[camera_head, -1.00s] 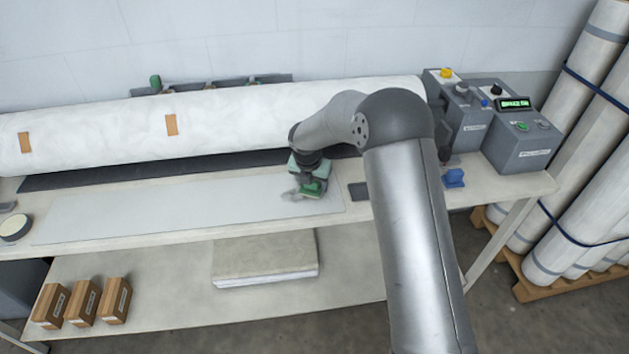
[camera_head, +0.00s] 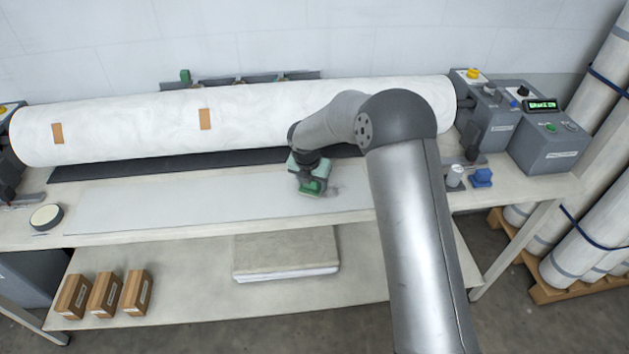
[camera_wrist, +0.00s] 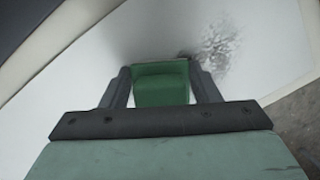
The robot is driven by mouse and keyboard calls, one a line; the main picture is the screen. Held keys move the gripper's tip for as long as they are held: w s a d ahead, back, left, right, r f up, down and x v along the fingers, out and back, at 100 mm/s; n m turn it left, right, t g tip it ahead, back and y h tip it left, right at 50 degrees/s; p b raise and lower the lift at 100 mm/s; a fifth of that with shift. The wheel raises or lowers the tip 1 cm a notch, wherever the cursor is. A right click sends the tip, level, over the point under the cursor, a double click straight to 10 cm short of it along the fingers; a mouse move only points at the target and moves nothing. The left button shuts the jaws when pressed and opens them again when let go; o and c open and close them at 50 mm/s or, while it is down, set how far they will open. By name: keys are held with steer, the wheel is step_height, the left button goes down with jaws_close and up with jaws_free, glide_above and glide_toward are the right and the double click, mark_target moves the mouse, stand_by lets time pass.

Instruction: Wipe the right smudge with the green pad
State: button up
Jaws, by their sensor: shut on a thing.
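The green pad (camera_head: 313,187) is held in my gripper (camera_head: 311,180), low over the pale sheet on the table, near its right end. The pad (camera_wrist: 162,88) sits between the two grey fingers in the wrist view, where my gripper (camera_wrist: 161,78) is shut on it. I cannot tell whether the pad presses on the sheet. The right smudge (camera_wrist: 219,50) is a grey speckled patch just right of and beyond the pad in the wrist view. In the head view the smudge (camera_head: 333,192) shows faintly at the pad's right side.
A large white roll (camera_head: 250,115) lies behind the sheet (camera_head: 180,205). Grey control boxes (camera_head: 545,145) and a blue block (camera_head: 481,178) stand at the right. A tape roll (camera_head: 46,216) lies at the left. The sheet left of the pad is clear.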

steer(key=shift+a+r+p, duration=0.25)
steer(key=shift+r+p, duration=0.05)
steer(key=shift+r, duration=0.25)
steer(key=shift+a+r+p, duration=0.2)
steer(key=shift+r+p, duration=0.1)
steer(key=shift+r, duration=0.25)
steer(key=shift+d+r+p, duration=0.3)
steer(key=shift+r+p, duration=0.25)
steer(key=shift+r, duration=0.15)
step_height(320, 180, up, 2)
steer(key=shift+r+p, duration=0.15)
steer(key=shift+p, duration=0.6)
steer(key=shift+r, duration=1.05)
